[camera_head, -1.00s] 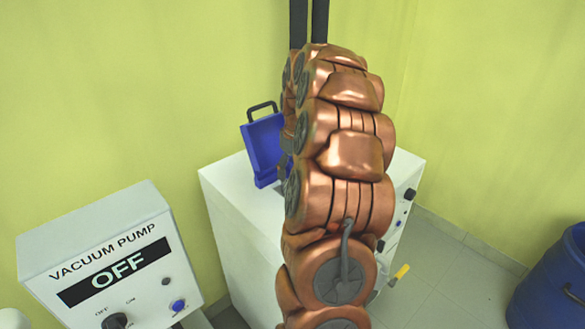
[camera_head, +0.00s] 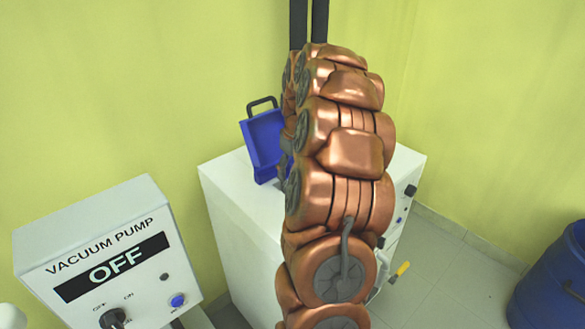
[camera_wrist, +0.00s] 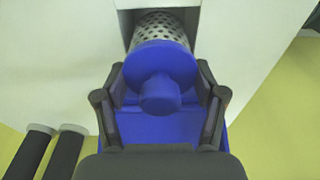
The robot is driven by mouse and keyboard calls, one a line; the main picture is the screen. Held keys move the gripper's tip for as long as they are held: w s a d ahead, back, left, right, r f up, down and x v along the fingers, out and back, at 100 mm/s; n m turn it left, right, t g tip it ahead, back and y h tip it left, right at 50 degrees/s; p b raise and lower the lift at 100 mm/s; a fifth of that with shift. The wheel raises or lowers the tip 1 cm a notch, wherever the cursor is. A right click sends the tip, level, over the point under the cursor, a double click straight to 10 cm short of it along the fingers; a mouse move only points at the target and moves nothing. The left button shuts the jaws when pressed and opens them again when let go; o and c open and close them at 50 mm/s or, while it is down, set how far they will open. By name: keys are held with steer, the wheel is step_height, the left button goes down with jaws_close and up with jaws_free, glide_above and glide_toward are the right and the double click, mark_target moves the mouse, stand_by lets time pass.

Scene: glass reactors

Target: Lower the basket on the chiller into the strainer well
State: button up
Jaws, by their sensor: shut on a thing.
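In the wrist view, the basket is a perforated metal cylinder (camera_wrist: 160,29) with a blue round cap and knob (camera_wrist: 160,92). My gripper (camera_wrist: 160,80) is shut on the basket at its blue end, one finger on each side. The perforated part lies at a dark strainer well opening (camera_wrist: 127,22) in the white chiller; I cannot tell how deep it sits. In the head view, the white chiller (camera_head: 235,215) stands in the middle with a blue lid (camera_head: 263,145) raised on its top. My copper arm hides the gripper, basket and well there.
A vacuum pump box (camera_head: 100,250) reading OFF stands at the front left. A blue drum (camera_head: 550,275) stands at the right. A yellow-handled part (camera_head: 401,270) sticks out from the chiller's right side. Floor is clear between chiller and drum.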

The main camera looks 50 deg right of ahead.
steer(key=shift+f+b, duration=1)
steer(key=shift+f, duration=0.95)
steer(key=shift+f, duration=0.2)
